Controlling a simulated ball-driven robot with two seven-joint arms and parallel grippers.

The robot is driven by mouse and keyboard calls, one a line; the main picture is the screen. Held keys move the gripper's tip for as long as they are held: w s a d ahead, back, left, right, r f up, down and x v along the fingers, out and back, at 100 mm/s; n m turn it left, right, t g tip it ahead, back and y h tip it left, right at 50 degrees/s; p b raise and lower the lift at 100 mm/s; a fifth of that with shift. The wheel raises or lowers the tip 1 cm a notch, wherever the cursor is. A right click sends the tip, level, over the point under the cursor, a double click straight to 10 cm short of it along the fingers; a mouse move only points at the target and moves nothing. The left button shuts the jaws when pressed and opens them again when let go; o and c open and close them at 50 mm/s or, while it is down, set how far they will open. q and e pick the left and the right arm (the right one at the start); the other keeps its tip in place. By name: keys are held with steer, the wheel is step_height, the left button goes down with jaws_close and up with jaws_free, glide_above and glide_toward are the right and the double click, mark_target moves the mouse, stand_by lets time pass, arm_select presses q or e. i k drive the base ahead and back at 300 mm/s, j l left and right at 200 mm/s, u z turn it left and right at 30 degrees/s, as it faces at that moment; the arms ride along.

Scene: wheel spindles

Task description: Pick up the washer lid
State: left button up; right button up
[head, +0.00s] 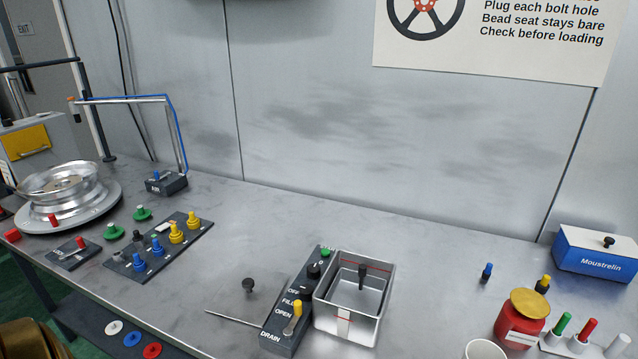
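A black knob (248,285) stands on the bench left of the small square metal washer tank (345,318). A thin edge line runs in front of the knob. The knob appears to belong to a flat grey washer lid whose outline blends with the bench, so I cannot make out its full shape. The tank is open on top, with a black-handled item (362,272) inside. The washer's dark control panel (278,340), marked OFF, FILL, OPEN and DRAIN, stands along the tank's left side.
A wheel (62,190) on a round stand and a plug board (165,245) fill the left. At right are a blue Moustrelin box (598,252) with a black knob, a red jar (522,318) and several markers. The bench behind the lid is clear.

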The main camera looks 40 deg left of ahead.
mark_target(249, 296)
steer(key=u, duration=1.65)
